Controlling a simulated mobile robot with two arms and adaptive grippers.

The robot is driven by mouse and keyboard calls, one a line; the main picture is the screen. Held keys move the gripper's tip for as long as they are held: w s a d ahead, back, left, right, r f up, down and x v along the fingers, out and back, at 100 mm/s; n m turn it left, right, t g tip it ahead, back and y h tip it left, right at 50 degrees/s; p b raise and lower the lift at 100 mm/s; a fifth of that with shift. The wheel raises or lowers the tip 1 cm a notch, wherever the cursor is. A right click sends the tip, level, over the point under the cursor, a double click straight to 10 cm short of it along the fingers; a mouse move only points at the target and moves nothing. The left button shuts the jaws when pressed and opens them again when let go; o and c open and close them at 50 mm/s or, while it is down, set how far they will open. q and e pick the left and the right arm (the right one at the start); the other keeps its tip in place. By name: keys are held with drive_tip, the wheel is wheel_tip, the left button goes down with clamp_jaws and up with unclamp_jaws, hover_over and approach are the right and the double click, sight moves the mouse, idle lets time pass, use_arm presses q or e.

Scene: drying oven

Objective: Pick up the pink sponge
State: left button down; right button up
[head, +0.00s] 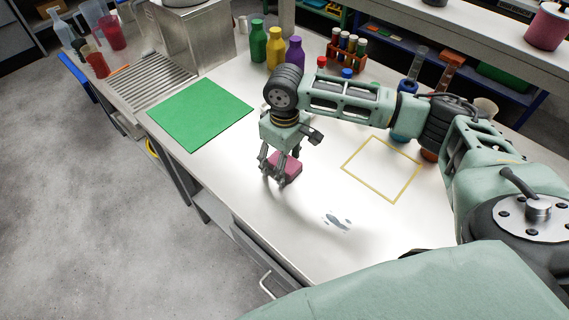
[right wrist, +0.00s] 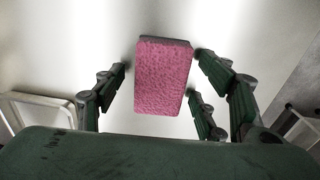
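The pink sponge (head: 290,169) lies on the white table near its front left edge, below my right gripper (head: 272,170). In the right wrist view the sponge (right wrist: 162,78) shows its pink face and a dark grey edge at the far end. The fingers of my right gripper (right wrist: 160,88) are spread on both sides of it. A gap shows on the left, and a narrower one on the right. The fingers partly cover the sponge in the head view. My left gripper is in neither view.
A green mat (head: 200,113) lies left of the sponge. A yellow square outline (head: 345,168) is on the table to the right, with a small spill (head: 337,221) in front. Bottles (head: 276,48) and a red tube rack (head: 346,57) stand at the back.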

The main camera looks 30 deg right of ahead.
drive_tip(key=c, duration=0.6)
drive_tip(key=shift+c, duration=1.2)
drive_tip(key=shift+r, duration=0.6)
wheel_tip(320, 180, up, 3)
drive_tip(key=shift+w+f, duration=0.1)
drive_tip(key=shift+f, duration=0.1)
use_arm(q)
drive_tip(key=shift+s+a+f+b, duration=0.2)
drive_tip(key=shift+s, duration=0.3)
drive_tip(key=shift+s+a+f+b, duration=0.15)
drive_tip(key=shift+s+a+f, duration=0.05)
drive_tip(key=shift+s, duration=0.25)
use_arm(e)
drive_tip(key=s+d+r, duration=0.5)
drive_tip(key=s+r, duration=0.2)
drive_tip(key=s, duration=0.3)
drive_tip(key=shift+s+d+r, duration=0.15)
drive_tip(key=shift+s+d, duration=0.05)
drive_tip(key=shift+d, duration=0.15)
